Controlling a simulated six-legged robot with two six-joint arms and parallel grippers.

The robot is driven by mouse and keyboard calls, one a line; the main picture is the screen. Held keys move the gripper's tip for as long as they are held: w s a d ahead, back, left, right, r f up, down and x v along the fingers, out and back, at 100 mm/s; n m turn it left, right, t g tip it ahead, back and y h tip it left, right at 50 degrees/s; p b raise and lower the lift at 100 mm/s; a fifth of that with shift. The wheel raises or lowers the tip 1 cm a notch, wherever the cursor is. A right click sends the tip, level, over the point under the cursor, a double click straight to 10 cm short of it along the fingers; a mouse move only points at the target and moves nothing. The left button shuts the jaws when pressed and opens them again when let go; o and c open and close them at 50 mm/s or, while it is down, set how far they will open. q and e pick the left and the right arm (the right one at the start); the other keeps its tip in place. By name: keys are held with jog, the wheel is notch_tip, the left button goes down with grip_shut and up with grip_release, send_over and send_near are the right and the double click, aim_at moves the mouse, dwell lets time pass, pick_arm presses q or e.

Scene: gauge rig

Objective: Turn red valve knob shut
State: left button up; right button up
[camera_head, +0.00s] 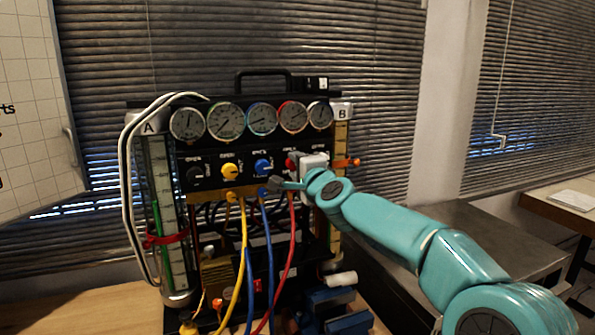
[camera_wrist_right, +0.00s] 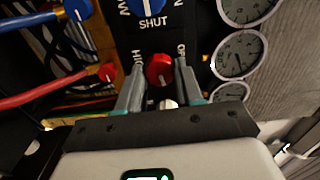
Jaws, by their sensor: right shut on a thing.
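The red valve knob (camera_wrist_right: 160,70) sits on the black panel of the gauge rig, with its white pointer mark showing in the right wrist view. It also shows in the head view (camera_head: 291,164), partly covered by my gripper. My right gripper (camera_wrist_right: 160,80) has one finger on each side of the red knob and is shut on it. In the head view my right gripper (camera_head: 300,167) reaches the panel from the right. The blue knob (camera_head: 263,167) is just left of the red one, and the yellow knob (camera_head: 230,171) is further left. My left gripper is not in view.
Several round gauges (camera_head: 261,119) line the panel above the knobs. Yellow, blue and red hoses (camera_head: 291,240) hang below it. A clear column (camera_head: 160,200) with white tubing stands at the left. An orange valve handle (camera_head: 346,163) sticks out at the right. A grey table (camera_head: 480,240) stands to the right.

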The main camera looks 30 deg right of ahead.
jog(key=shift+m, duration=1)
jog(key=o, duration=1)
jog(key=shift+o, duration=0.2)
jog(key=b+v, duration=0.2)
jog(key=v, duration=1.4)
